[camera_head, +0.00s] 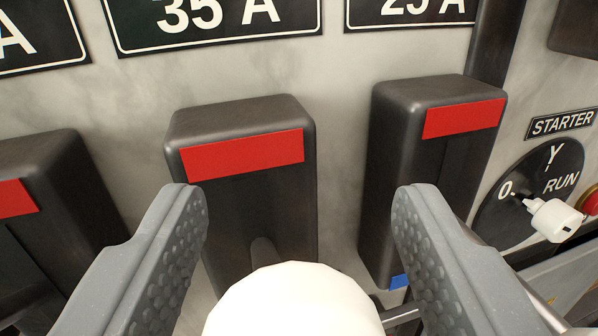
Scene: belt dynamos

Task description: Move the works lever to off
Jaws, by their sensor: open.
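My gripper (300,200) is open, with one grey padded finger on each side of the lower middle of the view. A large white round knob (293,303) shows between the fingers at the bottom edge, cut off by the frame. A dark stem shows just above the knob, in front of the dark switch box (245,220) under the "35 A" plate. This box has a red band across its upper front. I cannot see finger contact with the knob. No label reading "works" is in view, so I cannot tell from lettering which lever this is.
A similar box (398,150) with red and blue marks stands right, partly behind the right finger, under a "25 A" plate (410,10). Another box (60,170) is at left. At far right is a starter dial (490,215) with a white handle (555,220) and a red button.

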